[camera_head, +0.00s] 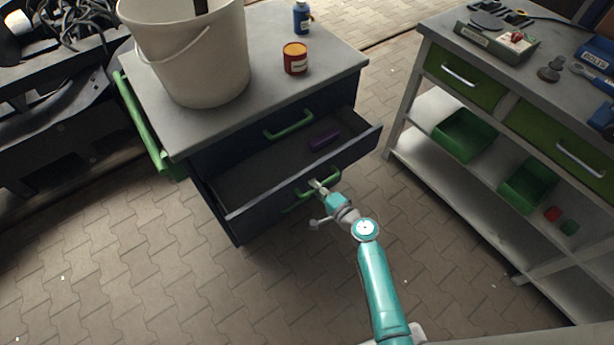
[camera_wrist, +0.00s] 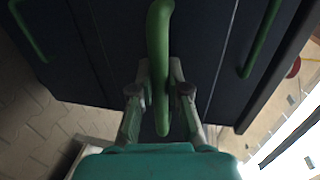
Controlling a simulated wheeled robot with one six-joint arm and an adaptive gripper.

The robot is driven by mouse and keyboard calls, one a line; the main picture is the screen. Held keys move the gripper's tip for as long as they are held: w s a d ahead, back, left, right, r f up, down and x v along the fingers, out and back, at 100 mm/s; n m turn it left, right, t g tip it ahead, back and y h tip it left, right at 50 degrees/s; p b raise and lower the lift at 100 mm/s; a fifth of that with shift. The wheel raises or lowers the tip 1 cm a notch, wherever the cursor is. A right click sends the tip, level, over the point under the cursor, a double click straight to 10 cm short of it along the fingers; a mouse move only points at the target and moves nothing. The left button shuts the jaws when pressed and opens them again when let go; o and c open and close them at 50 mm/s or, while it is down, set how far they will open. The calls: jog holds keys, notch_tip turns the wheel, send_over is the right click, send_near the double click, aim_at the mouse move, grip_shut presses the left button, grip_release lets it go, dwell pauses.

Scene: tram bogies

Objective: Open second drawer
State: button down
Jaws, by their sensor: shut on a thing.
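A dark blue drawer cabinet (camera_head: 355,108) with a grey top stands left of centre in the head view. Its second drawer (camera_head: 250,178) is pulled out, and a purple object (camera_head: 324,140) lies inside. The top drawer is closed, with a green handle (camera_head: 288,125). My gripper (camera_head: 318,187) is at the front of the open drawer, shut on its green handle (camera_head: 297,203). In the wrist view, the fingers (camera_wrist: 160,92) sit on both sides of the green handle (camera_wrist: 160,40). The exact finger contact is partly hidden.
A white bucket (camera_head: 190,60), a red-and-yellow can (camera_head: 295,60) and a blue bottle (camera_head: 301,18) stand on the cabinet top. A workbench (camera_head: 410,100) with green drawers and bins stands at right. Paved floor (camera_head: 250,290) in front is clear.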

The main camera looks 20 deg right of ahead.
jog(key=f+v, duration=0.2)
jog(key=v, duration=0.9)
jog(key=shift+s+f, duration=0.15)
jog(key=shift+s, duration=0.25)
jog(key=shift+d, duration=0.15)
jog(key=c, duration=1.1)
grip_release()
jog(key=shift+c, duration=0.2)
jog(key=shift+s, duration=0.1)
jog(key=v, duration=1.1)
jog(key=shift+s, duration=0.35)
jog(key=shift+d, duration=0.15)
